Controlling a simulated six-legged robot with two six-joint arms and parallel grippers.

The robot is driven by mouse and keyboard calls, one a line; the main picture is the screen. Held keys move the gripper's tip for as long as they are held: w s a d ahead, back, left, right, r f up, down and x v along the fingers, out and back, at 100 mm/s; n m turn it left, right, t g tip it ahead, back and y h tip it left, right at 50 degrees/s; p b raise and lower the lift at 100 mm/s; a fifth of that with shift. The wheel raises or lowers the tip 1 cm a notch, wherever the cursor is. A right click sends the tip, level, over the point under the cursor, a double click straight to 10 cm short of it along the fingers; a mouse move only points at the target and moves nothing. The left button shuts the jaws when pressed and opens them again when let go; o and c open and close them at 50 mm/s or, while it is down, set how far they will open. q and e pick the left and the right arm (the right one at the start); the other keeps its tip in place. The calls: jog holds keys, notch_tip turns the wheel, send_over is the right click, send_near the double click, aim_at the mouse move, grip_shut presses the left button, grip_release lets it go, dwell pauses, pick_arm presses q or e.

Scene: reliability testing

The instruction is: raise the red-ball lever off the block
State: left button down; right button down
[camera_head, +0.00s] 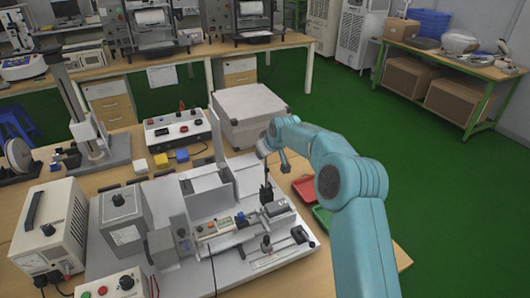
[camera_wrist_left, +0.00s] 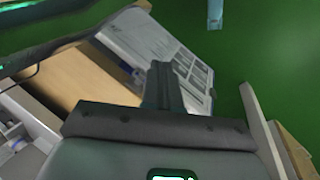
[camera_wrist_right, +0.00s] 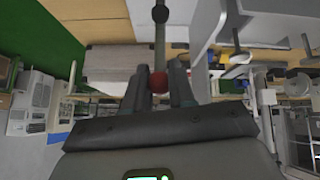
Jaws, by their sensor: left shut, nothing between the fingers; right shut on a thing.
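My right gripper (camera_wrist_right: 159,84) is shut on the red ball (camera_wrist_right: 158,81) in the right wrist view. The ball sits between the fingers at the end of a thin grey lever rod (camera_wrist_right: 160,45), which has a dark piece (camera_wrist_right: 160,13) at its far end. In the head view my teal right arm reaches in from the lower right over the test rig (camera_head: 248,229), and the ball cannot be made out there. I cannot tell whether the lever touches the block. My left gripper (camera_wrist_left: 163,84) is shut and empty in the left wrist view; the head view does not show it.
A large grey box (camera_head: 250,115) stands behind the rig. A red tray (camera_head: 305,187) and a green tray (camera_head: 322,217) lie at the table's right side. A power supply (camera_head: 48,229) and a grey box with a knob (camera_head: 124,221) stand left. Green floor is clear to the right.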

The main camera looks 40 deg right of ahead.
jog(key=shift+w+r, duration=0.1)
jog(key=shift+r, duration=0.05)
jog(key=c, duration=1)
grip_release()
jog(key=shift+d, duration=0.1)
jog(key=shift+s+r+b, duration=0.3)
jog(key=shift+s, duration=0.05)
jog(key=b+v, duration=0.3)
jog(key=v, duration=1.2)
jog(key=shift+r, duration=0.1)
jog(key=shift+s, duration=0.1)
